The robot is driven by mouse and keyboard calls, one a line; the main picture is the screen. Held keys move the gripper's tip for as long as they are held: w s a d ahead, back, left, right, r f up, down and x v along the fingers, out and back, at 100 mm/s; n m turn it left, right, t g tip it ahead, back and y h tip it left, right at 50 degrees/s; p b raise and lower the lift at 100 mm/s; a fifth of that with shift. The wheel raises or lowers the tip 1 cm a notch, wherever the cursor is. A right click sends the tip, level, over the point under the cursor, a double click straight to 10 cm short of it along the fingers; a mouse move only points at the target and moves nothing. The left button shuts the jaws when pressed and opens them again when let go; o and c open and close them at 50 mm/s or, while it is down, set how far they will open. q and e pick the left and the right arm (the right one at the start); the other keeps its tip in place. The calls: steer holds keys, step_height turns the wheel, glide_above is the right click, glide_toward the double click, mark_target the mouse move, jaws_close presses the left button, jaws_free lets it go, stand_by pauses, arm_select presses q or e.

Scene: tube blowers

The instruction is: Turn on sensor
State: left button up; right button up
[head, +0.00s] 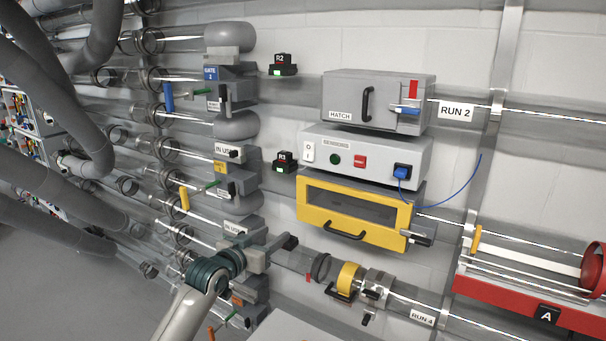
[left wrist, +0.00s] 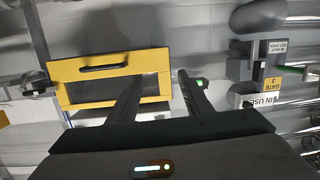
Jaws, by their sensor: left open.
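Two small black sensor-like units with green lights sit on the wall: R2 (head: 282,65) higher up and R3 (head: 285,162) below it. A lit green spot, probably R3 (left wrist: 200,83), shows beside a finger in the left wrist view. My left gripper (head: 288,243) is below R3, in front of the lower tubes and apart from both units. In the left wrist view its two fingers (left wrist: 157,85) are spread with nothing between them. It covers part of the wall, so I cannot tell if another unit is behind it. My right gripper is not in view.
Right of R3 are a grey hatch box (head: 375,100), a white switch panel (head: 365,160) with a blue plug, and a yellow-framed drawer (head: 355,208). Gate valves (head: 232,180) stand left. A red rack (head: 530,302) is at lower right.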

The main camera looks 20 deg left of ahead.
arm_select(q)
step_height(320, 180, up, 18)
steer(key=s+m+t+h+p, duration=0.1)
steer(key=s+p, duration=0.1)
steer(key=shift+s+d+r+t, duration=0.2)
steer(key=shift+s+d+t, duration=0.1)
steer(key=shift+s+d, duration=0.05)
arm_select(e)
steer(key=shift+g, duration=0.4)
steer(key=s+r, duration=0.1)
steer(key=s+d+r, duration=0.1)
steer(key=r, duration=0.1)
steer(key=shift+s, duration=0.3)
arm_select(q)
steer(key=shift+r, duration=0.1)
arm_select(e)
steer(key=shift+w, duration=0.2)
